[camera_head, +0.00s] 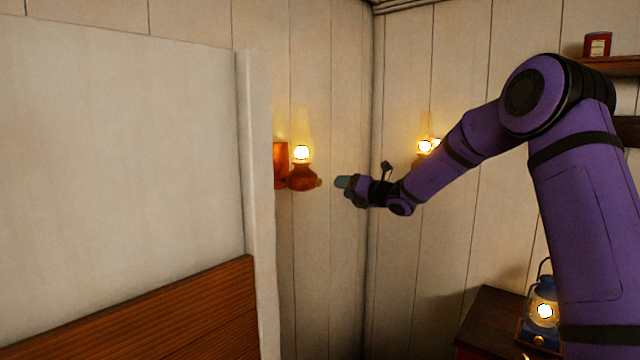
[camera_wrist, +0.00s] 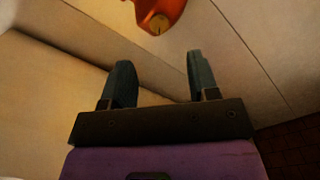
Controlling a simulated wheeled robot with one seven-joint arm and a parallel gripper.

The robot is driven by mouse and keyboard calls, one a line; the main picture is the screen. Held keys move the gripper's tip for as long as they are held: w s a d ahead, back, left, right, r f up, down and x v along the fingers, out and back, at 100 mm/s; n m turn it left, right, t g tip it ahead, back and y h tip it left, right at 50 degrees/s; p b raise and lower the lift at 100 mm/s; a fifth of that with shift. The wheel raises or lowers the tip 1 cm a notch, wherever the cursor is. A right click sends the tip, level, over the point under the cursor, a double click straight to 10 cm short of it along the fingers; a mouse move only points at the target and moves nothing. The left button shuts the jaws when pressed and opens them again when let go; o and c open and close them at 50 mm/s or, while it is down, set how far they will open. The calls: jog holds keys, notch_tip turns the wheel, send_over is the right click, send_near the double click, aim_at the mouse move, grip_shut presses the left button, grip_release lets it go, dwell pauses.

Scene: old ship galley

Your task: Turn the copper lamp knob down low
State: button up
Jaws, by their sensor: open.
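The copper lamp (camera_head: 302,178) is lit and mounted on the plank wall just right of the white partition's edge. Its small brass knob (camera_head: 319,183) sticks out on its right side. In the wrist view the orange-copper lamp body (camera_wrist: 150,8) shows at the top, cut off by the frame edge, with the round knob (camera_wrist: 159,24) facing me and a dark mark on its face. My gripper (camera_head: 343,183) is just right of the knob at about its height, with a gap between. In the wrist view my gripper (camera_wrist: 160,72) has its fingers spread wide and empty, with the knob beyond the fingertips.
A white partition (camera_head: 244,150) stands left of the lamp. A second lit lamp (camera_head: 425,147) is on the right wall, partly behind my arm. A blue lit lantern (camera_head: 543,309) stands on a dark wooden cabinet (camera_head: 483,320) at lower right. A shelf holds a red tin (camera_head: 597,44).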

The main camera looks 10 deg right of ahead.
aim_at(319, 183)
jog(key=x, duration=0.9)
jog(key=shift+w+a, duration=0.25)
jog(key=shift+w, duration=0.05)
jog(key=c, duration=0.9)
